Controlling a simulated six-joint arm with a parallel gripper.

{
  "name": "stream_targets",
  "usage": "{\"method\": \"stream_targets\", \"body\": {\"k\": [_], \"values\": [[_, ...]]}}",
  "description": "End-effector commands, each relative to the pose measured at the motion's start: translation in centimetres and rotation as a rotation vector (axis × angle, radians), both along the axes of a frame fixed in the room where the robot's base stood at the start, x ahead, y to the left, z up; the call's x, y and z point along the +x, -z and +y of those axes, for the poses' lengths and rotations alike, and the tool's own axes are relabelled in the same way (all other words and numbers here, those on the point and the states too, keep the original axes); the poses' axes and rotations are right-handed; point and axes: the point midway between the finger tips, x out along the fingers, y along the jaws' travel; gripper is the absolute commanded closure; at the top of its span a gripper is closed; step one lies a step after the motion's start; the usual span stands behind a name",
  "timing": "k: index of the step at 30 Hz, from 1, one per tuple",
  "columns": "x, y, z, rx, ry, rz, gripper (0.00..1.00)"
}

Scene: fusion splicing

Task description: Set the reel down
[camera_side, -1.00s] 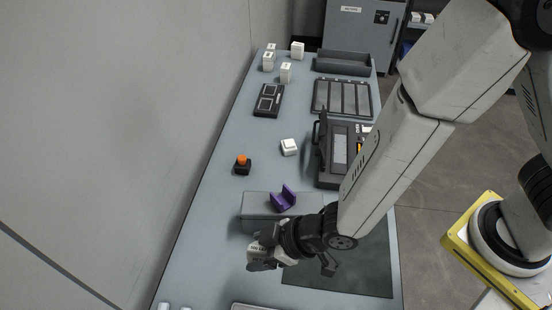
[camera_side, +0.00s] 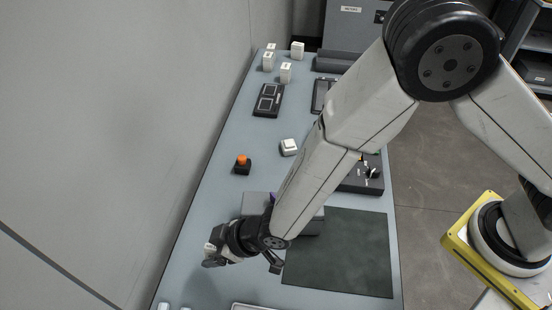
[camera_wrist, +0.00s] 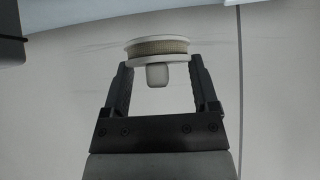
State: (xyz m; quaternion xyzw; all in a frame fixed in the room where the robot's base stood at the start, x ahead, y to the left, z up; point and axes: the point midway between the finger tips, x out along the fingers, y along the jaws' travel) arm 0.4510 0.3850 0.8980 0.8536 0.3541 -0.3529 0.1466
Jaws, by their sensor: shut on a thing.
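The reel (camera_wrist: 158,47), with white flanges and a tan winding, sits between the fingers of my gripper (camera_wrist: 160,68) in the wrist view. A pale hub or knob shows below its lower flange. My gripper is shut on the reel. In the side view my gripper (camera_side: 211,254) is over the left front part of the table, beside the grey block. The reel cannot be made out clearly there.
A dark mat (camera_side: 345,258) lies to the right. A grey wall runs along the left.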

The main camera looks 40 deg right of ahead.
Motion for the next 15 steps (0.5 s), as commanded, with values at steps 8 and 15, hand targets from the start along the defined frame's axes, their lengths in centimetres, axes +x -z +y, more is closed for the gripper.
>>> {"method": "stream_targets", "body": {"k": [8, 15], "values": [[1.9, 3.2, 1.6, -0.002, 0.001, 0.001, 0.92], [2.9, 4.7, 2.4, -0.001, 0.0, 0.001, 0.92]]}}
